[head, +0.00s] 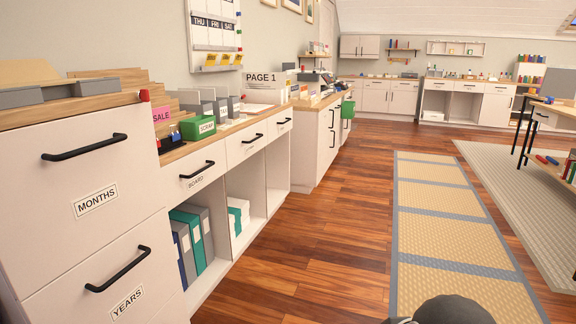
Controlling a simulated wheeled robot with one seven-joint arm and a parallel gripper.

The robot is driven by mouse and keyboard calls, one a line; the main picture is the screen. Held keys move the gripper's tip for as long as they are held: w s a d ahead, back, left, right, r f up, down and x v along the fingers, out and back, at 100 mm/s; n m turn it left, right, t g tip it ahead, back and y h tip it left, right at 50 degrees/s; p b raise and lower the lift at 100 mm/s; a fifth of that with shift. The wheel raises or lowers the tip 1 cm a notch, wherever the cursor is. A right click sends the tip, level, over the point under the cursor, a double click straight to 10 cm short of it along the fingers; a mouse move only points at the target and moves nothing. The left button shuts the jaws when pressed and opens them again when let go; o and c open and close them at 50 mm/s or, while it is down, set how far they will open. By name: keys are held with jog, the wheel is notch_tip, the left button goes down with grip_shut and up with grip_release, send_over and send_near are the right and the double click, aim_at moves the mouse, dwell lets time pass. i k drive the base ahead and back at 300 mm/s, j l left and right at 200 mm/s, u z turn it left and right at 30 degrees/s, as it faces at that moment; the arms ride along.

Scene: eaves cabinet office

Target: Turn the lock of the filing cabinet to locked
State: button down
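The filing cabinet (60,225) stands close at the left in the head view. Its upper drawer is labelled MONTHS (96,201) and its lower drawer YEARS (127,301); each has a black bar handle, and both drawers look closed. A small red knob-like piece (144,95) shows at the cabinet's top right corner. I cannot tell whether it is the lock or which way it is turned. My gripper is not in view; a dark rounded part at the bottom edge may be part of my arm.
A counter with drawers (255,142) and open shelves of binders (196,240) runs on beyond the cabinet. A green box (198,127) stands on it. The wooden floor (310,240) and a yellow-grey mat (440,200) are clear. A table (555,118) stands at the right.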

aim_at(143, 95)
jog(key=u, duration=1.7)
